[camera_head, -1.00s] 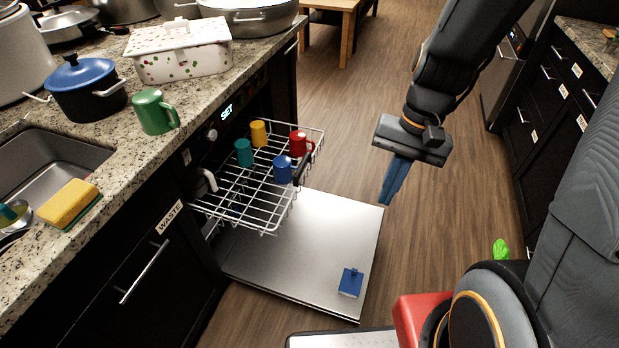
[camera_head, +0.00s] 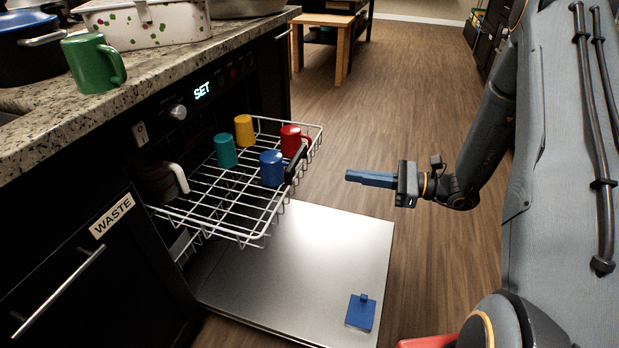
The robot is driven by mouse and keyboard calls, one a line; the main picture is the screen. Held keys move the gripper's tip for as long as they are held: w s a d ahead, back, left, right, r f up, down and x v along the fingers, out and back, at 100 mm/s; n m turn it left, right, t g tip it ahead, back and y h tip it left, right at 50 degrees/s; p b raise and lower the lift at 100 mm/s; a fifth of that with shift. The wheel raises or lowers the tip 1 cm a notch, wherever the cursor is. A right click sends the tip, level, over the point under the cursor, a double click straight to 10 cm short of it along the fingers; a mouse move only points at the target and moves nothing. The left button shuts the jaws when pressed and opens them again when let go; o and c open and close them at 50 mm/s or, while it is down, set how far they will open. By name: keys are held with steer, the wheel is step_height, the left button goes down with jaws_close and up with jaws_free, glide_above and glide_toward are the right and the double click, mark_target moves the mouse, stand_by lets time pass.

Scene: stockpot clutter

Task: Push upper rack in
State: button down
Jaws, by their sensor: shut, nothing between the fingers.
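The upper rack (camera_head: 222,230) is a white wire rack pulled out of the dishwasher under the counter. It holds a teal mug (camera_head: 226,151), a yellow mug (camera_head: 244,131), a blue mug (camera_head: 272,169) and a red mug (camera_head: 292,140). A dark pot-like thing with a white handle (camera_head: 179,178) sits at its inner left. A black handle (camera_head: 296,165) is on the rack's front edge. My gripper (camera_head: 350,177) is shut and empty, with blue fingers pointing left. It is to the right of the rack, apart from it.
The dishwasher door (camera_head: 300,262) lies open and flat below the rack, with a small blue box-like thing (camera_head: 361,312) on it. A green mug (camera_head: 92,62) and pots stand on the granite counter (camera_head: 130,75). The wooden floor (camera_head: 420,260) right of the door is clear.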

mark_target(297, 163)
steer(key=shift+m+t, duration=0.3)
steer(key=shift+t, duration=0.2)
steer(key=x, duration=0.4)
steer(key=w+b+x, duration=0.1)
steer(key=x, duration=0.8)
steer(key=shift+w+f, duration=0.35)
steer(key=shift+f, duration=0.05)
